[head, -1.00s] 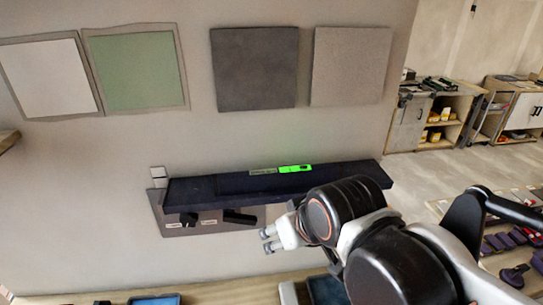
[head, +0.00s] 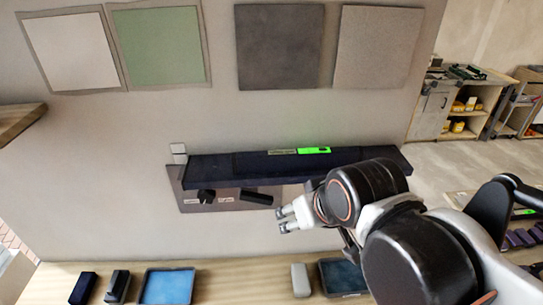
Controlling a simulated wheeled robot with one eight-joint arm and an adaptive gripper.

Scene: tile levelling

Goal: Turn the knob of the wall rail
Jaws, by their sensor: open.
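The wall rail (head: 300,164) is a long dark bar on the wall with a lit green strip (head: 314,150) on its top. Below it is a grey panel (head: 190,180) with small white labels. A round black knob (head: 206,196) sits on the panel's left part, and a black bar-shaped handle (head: 257,196) sits to its right. My gripper (head: 281,219) is open and empty, its fingertips pointing left. It appears just below and right of the black handle, apart from the knob. My arm covers the panel's right end.
A wooden bench (head: 230,278) runs below, with a blue tray (head: 167,287), dark blocks (head: 84,288), a pale block (head: 300,280) and another blue tray (head: 343,277). Several square tiles (head: 280,46) hang above the rail. A wooden shelf edge (head: 20,120) is at left.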

